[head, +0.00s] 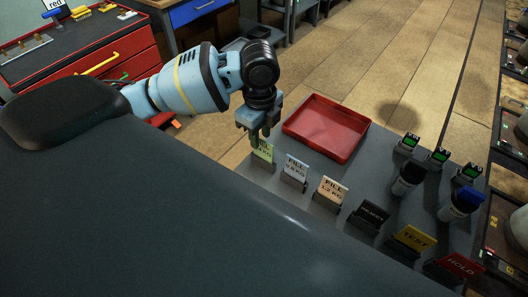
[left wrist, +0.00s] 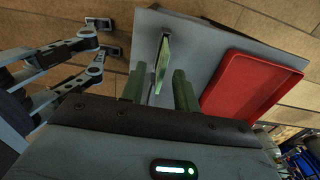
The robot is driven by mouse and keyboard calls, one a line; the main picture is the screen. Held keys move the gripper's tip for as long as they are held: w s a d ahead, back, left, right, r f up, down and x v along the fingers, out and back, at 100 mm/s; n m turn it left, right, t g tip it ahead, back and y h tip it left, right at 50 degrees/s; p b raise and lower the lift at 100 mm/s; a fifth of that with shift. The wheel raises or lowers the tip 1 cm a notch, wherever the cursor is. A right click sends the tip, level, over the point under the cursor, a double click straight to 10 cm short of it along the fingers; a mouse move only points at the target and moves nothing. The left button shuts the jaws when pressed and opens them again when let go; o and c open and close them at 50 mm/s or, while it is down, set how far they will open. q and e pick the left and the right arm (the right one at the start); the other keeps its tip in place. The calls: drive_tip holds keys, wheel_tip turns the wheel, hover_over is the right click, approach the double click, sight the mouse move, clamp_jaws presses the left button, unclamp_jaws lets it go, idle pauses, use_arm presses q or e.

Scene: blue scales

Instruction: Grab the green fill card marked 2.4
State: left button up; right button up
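The green fill card (head: 262,151) stands in a small dark holder at the left end of the card row; its printing is partly hidden by my gripper. My left gripper (head: 258,134) points down right above the card in the head view. In the left wrist view the card (left wrist: 162,62) shows nearly edge-on as a thin green strip. The two green fingers of my left gripper (left wrist: 160,80) are spread apart, one on each side of the card's line. I see no clear contact with the card. My right gripper does not show in the head view.
A white-blue fill card (head: 296,168) and a tan fill card (head: 332,190) stand close to the right, then black, yellow TEST (head: 411,238) and red HOLD cards. An empty red tray (head: 326,128) lies behind. Dark cylindrical things and small green displays (head: 438,156) stand farther right.

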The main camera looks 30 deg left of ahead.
sight(263, 148)
use_arm(q)
drive_tip(key=shift+w+f, duration=0.15)
drive_tip(key=shift+f, duration=0.15)
drive_tip(key=shift+d+f, duration=0.15)
drive_tip(key=shift+f, duration=1.15)
drive_tip(key=shift+d+f, duration=0.15)
drive_tip(key=shift+f, duration=1.1)
drive_tip(key=shift+c, duration=0.4)
clamp_jaws()
